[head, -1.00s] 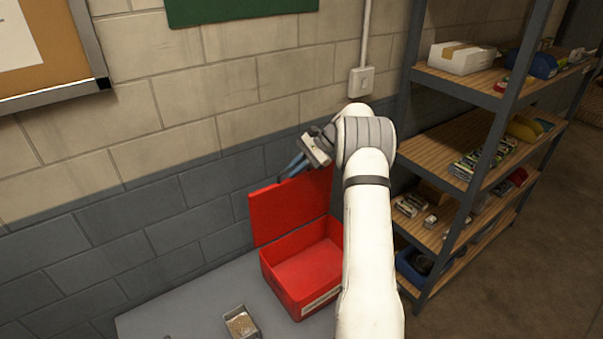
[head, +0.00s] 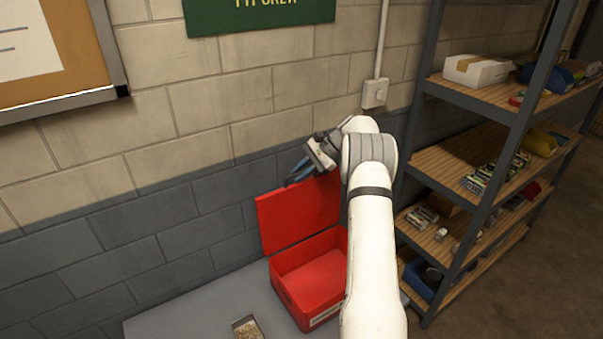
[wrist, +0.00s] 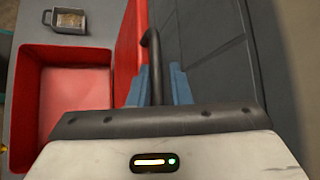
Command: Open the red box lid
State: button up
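The red box (head: 292,304) stands on a grey surface, and its inside looks empty. Its red lid (head: 292,218) is swung up and stands roughly upright at the back, near the wall. My gripper (head: 296,176) is at the lid's upper edge. In the wrist view the box (wrist: 25,100) lies at left and the lid (wrist: 127,45) shows edge-on. A dark curved bar, seemingly the lid's handle (wrist: 152,50), runs between the two blue fingers of my gripper (wrist: 157,82). The fingers are apart, with a visible gap beside the bar.
A small metal tray (head: 247,327) with grainy contents sits on the grey surface (head: 190,315), left of the box. A block wall (head: 130,245) is close behind the lid. A shelf unit (head: 470,160) with goods stands at right.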

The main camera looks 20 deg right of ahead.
jog(key=shift+o, duration=1.1)
jog(key=shift+s+d+f, duration=0.15)
jog(key=shift+d+f, duration=0.05)
jog(key=shift+d, duration=0.1)
jog(key=w+b+v, duration=0.1)
jog(key=v, duration=0.6)
jog(key=shift+s+r+b, duration=0.35)
jog(key=shift+s+r, duration=0.1)
jog(key=shift+r, duration=0.1)
